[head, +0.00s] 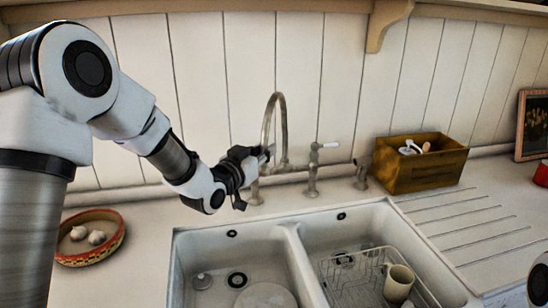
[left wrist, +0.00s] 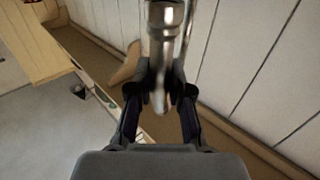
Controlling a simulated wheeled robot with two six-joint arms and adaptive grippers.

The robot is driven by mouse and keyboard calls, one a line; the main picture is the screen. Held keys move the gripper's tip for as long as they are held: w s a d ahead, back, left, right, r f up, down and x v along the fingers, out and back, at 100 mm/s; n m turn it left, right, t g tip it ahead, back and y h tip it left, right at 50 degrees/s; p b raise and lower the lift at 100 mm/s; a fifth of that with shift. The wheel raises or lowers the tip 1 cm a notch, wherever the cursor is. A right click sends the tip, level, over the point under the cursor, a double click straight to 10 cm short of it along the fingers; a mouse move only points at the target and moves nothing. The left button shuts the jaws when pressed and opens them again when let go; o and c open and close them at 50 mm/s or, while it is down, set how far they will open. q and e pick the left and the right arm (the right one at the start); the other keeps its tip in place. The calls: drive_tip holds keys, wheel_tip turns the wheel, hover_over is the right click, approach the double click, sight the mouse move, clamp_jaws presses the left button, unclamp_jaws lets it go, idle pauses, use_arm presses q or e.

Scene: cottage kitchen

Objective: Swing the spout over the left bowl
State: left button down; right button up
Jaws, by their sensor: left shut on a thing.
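The metal gooseneck spout (head: 281,107) rises from the tap behind the sink, near the divider between the bowls. Its curved end comes down on the left of its riser, behind the left bowl's back rim. My left gripper (head: 266,155) is shut on the lower end of the spout. In the left wrist view, the spout (left wrist: 163,45) runs between the two fingertips (left wrist: 160,92). The left bowl (head: 200,258) lies below and in front of the gripper; a round pale plate (head: 266,296) is in it. My right gripper is not in view.
The right bowl holds a wire rack (head: 350,282) with a beige cup (head: 398,284). A white-handled tap lever (head: 325,146) stands right of the spout. A wooden box (head: 420,168) stands behind the drainboard. A dish (head: 108,250) with garlic sits left of the sink.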

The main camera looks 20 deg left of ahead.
use_arm(q)
drive_tip(key=a, duration=0.5)
idle(0.4)
drive_tip(key=c, duration=1.1)
unclamp_jaws()
drive_tip(key=shift+w, duration=0.1)
drive_tip(key=shift+o, duration=0.2)
drive_tip(key=s+a, duration=0.2)
drive_tip(key=s, duration=0.9)
drive_tip(key=shift+s, duration=0.35)
